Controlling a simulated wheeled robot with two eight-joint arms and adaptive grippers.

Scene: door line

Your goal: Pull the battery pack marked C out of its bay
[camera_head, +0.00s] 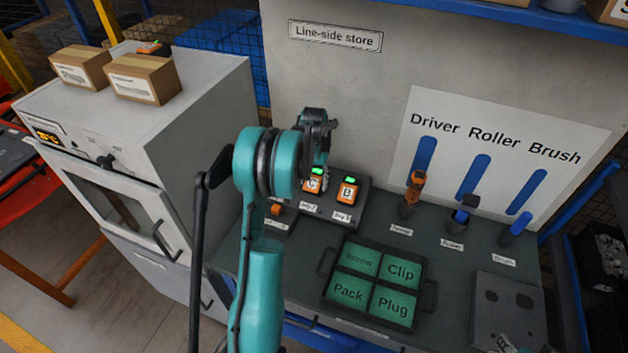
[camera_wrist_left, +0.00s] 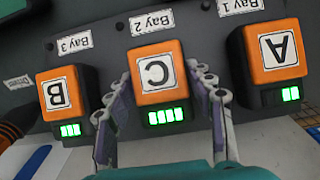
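The battery pack marked C (camera_wrist_left: 155,75) sits in Bay 2, orange on top with a lit green charge display. In the head view pack C (camera_head: 313,184) is partly hidden by my left gripper (camera_head: 318,150). In the left wrist view the fingers of my left gripper (camera_wrist_left: 160,90) are open, one on each side of pack C, with narrow gaps seeming to show beside it. Pack A (camera_wrist_left: 278,50) sits in Bay 1 and pack B (camera_wrist_left: 60,92) in Bay 3. Pack B (camera_head: 347,190) is clear in the head view.
A tray (camera_head: 324,292) with green compartments marked Screw, Clip, Pack and Plug lies on the bench in front of the bays. Tool holders with an orange driver (camera_head: 415,188) stand to the right. A grey cabinet (camera_head: 205,110) stands left. A wall rises behind the bays.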

